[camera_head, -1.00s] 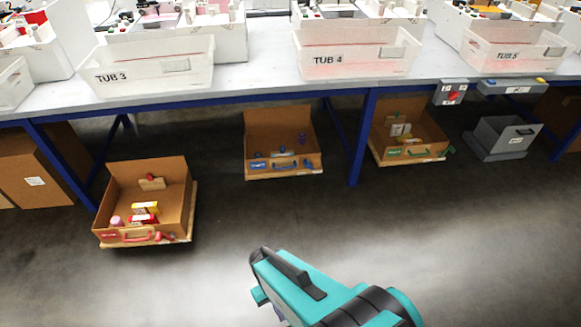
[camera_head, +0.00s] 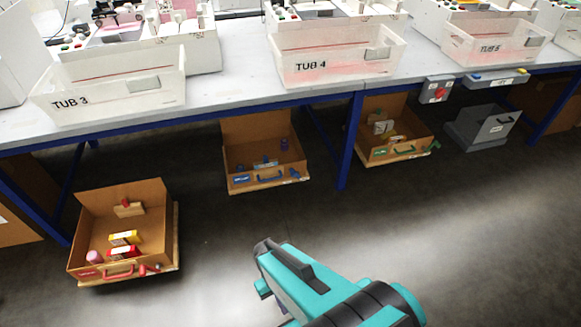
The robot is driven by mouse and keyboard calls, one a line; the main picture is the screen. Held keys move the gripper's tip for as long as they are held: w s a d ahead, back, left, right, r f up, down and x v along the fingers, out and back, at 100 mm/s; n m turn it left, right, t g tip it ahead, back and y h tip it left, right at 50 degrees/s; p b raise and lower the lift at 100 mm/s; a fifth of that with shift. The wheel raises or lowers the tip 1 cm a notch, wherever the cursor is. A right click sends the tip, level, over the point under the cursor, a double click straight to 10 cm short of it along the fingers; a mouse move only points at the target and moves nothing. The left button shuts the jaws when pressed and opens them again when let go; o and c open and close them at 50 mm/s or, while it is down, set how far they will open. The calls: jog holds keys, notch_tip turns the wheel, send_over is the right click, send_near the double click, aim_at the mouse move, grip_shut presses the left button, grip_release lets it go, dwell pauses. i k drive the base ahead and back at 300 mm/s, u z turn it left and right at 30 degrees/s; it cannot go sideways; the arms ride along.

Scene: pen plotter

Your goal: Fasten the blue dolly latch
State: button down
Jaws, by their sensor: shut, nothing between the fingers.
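The blue dolly (camera_head: 264,186) is a low wooden base under the table, carrying an open brown cardboard box. A blue handle (camera_head: 270,177) and a blue label (camera_head: 241,179) are on its front. A small blue part, seemingly the latch (camera_head: 294,174), sits at the front right corner; it is too small to tell its position. My gripper (camera_head: 266,248), teal with a dark tip, is in the lower middle, in front of the dolly and well apart from it. It is shut and empty; its underside is hidden.
A red-handled dolly (camera_head: 125,279) stands at front left, a green-handled one (camera_head: 395,156) right of a blue table leg (camera_head: 348,150). A grey bin (camera_head: 484,128) is further right. The floor (camera_head: 420,240) between is clear.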

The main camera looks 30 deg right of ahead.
aim_at(293, 173)
jog(key=u, duration=0.15)
jog(key=i, duration=1.15)
jog(key=u, duration=0.55)
